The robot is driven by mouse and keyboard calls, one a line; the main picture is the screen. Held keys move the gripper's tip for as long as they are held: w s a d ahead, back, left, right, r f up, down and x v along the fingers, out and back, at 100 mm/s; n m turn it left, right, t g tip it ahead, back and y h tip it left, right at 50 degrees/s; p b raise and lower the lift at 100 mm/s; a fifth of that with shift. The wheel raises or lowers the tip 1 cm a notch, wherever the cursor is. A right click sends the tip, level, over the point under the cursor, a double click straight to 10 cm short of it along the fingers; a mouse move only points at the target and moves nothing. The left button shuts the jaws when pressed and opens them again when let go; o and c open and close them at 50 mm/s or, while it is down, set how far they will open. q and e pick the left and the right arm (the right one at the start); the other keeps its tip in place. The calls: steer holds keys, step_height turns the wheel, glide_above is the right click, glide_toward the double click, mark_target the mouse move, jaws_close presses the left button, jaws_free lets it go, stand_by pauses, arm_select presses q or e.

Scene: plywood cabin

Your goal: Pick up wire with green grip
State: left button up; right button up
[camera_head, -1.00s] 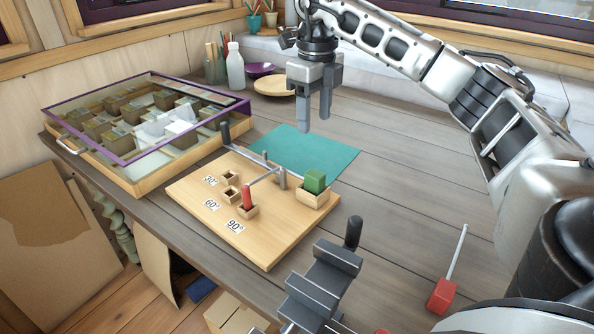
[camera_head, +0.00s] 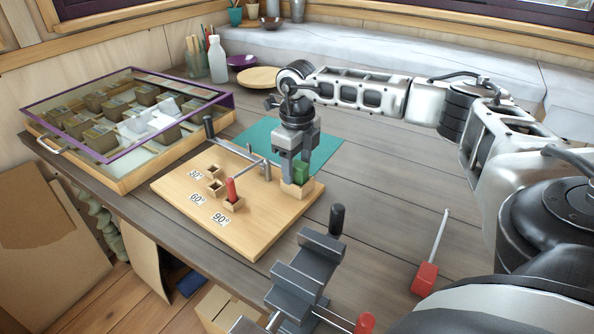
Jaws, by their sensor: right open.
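The green grip (camera_head: 301,171) is a small green block in a wooden holder (camera_head: 297,191) at the right end of a wooden board (camera_head: 232,243). I cannot make out its wire. My right gripper (camera_head: 293,175) points down at the green grip with its jaws open. Its fingers overlap the grip and hide part of it. I cannot tell whether they touch it. My left gripper is not in view.
The board has holders marked 30°, 60° and 90°, with a red grip (camera_head: 231,190) in one, and a metal post (camera_head: 266,170). A grey vise (camera_head: 300,272) stands in front. A red-handled tool (camera_head: 425,278) lies at right. A glass-lidded case (camera_head: 125,180) is at left.

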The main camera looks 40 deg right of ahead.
steer(key=shift+f, duration=0.2)
jaws_close()
steer(key=shift+r, duration=0.1)
